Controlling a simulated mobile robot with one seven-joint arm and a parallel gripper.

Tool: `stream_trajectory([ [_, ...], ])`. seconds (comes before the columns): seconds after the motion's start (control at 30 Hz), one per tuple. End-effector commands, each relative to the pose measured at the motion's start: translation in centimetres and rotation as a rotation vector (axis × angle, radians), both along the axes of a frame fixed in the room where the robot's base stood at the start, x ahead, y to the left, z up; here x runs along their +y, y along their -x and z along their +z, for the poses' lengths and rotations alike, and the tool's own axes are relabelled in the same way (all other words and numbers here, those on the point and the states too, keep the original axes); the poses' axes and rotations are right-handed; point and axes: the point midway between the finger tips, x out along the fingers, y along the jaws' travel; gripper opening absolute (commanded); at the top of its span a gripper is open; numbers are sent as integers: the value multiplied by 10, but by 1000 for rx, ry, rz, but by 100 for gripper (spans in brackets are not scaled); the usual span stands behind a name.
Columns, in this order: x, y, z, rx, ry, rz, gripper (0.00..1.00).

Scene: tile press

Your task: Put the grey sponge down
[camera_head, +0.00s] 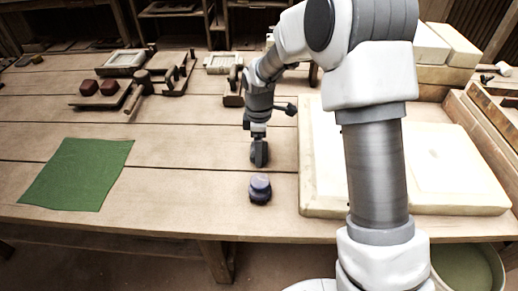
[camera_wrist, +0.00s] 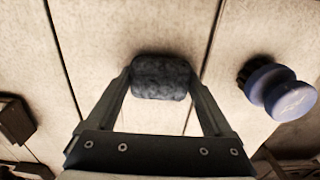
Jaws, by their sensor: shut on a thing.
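My gripper (camera_head: 259,163) reaches down over the middle of the wooden table. In the wrist view its two fingers are shut on the grey sponge (camera_wrist: 161,78), a dark, rounded block between the fingertips. The head view shows the sponge only as a small dark shape between the fingers, hard to tell from them. Whether the sponge touches the tabletop or hangs just above it, I cannot tell.
A blue-purple knobbed object (camera_head: 260,188) stands close in front of my gripper; it also shows in the wrist view (camera_wrist: 280,92). A green cloth (camera_head: 77,174) lies at left. Pale slabs (camera_head: 318,160) lie at right. Bare tabletop (camera_head: 190,180) lies between cloth and gripper.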

Motion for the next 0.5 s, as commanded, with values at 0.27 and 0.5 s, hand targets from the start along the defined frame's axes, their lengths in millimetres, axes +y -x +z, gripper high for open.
stream_trajectory([
  [0.27, 0, 0, -3, 0, 0, 1, 93],
  [0.5, 0, 0, -3, 1, 0, 1, 100],
])
